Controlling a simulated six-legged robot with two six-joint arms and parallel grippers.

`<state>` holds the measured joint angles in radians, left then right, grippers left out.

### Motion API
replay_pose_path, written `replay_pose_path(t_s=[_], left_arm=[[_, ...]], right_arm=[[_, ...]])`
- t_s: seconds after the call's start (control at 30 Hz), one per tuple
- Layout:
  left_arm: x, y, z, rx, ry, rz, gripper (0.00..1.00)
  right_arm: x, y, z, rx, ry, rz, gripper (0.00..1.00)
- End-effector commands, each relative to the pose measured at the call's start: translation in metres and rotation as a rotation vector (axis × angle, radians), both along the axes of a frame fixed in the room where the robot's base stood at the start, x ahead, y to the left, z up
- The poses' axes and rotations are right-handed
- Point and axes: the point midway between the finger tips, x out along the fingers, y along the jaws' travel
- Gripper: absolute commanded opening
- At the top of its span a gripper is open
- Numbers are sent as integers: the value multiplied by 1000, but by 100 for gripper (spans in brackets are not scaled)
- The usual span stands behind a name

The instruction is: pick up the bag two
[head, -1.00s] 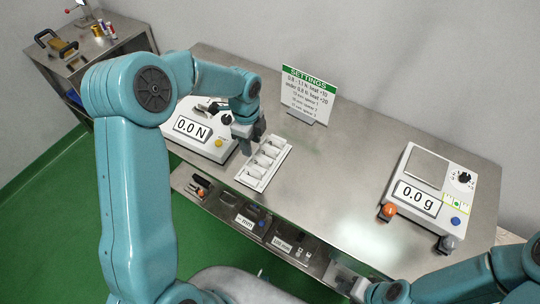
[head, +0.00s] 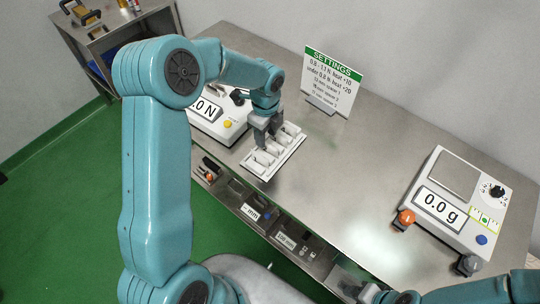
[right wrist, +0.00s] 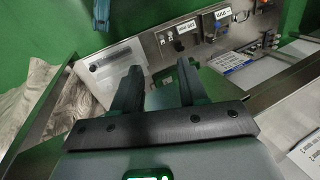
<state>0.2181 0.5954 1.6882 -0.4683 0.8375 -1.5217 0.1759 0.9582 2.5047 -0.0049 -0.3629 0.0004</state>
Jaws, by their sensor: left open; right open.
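A white tray (head: 262,177) with several white teabags in a row lies on the steel table, left of centre in the head view. I cannot tell which of them is bag two. My left gripper (head: 264,143) is open and points down over the tray, among the bags at its middle and far part. Its fingers partly hide the bags there, and I cannot tell whether they touch one. My right gripper (right wrist: 158,75) is open and empty in the right wrist view, away from the tray, near the table's front edge.
A force gauge (head: 217,126) reading in N stands left of the tray. A scale (head: 441,208) showing 0.0 g stands at the right. A settings sign (head: 332,80) stands behind. The table's middle is clear.

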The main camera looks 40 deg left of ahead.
Motion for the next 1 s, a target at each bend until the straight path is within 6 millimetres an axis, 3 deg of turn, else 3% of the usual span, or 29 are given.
replay_pose_path(t_s=[0.17,0.4,0.63,0.67,0.8,1.0], left_arm=[[4,-3,-16,0,-1,-1,46],[9,-7,-55,-1,-1,0,46],[9,-7,-54,-1,-2,0,46],[9,-7,-54,-1,-2,0,42],[9,-7,-54,-1,-2,0,0],[9,-7,-54,-1,-2,0,0]], right_arm=[[0,0,-12,0,-1,0,43],[0,0,-42,0,-1,0,43],[0,0,-40,0,-1,0,43],[0,0,-40,0,-1,0,43],[0,0,-40,0,-1,0,43],[0,0,-40,0,-1,0,43]])
